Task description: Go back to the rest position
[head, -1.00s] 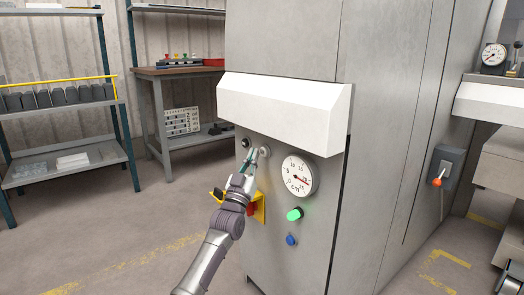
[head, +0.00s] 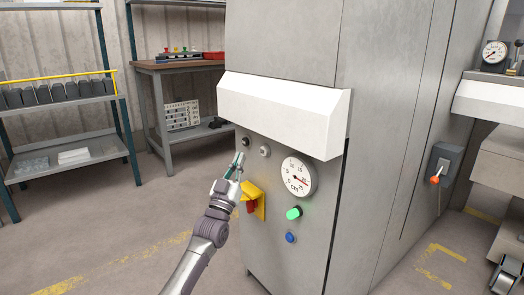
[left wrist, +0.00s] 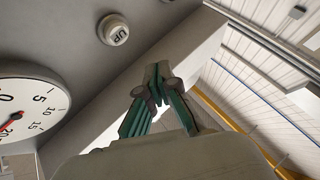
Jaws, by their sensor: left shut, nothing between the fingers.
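My left gripper (head: 238,163) is in front of the grey machine cabinet (head: 300,262), to the left of its control face. Its fingers are shut and empty, and they also show in the left wrist view (left wrist: 158,88). A pale round button (head: 265,151) sits on the panel to the right of the fingertips, apart from them. In the left wrist view this button reads "UP" (left wrist: 114,31). A dark knob (head: 245,142) is just above the fingertips. My right gripper is in neither view.
A white hood (head: 280,112) juts out above. A shelf (head: 98,153) and a workbench (head: 150,70) stand left. Floor between is clear.

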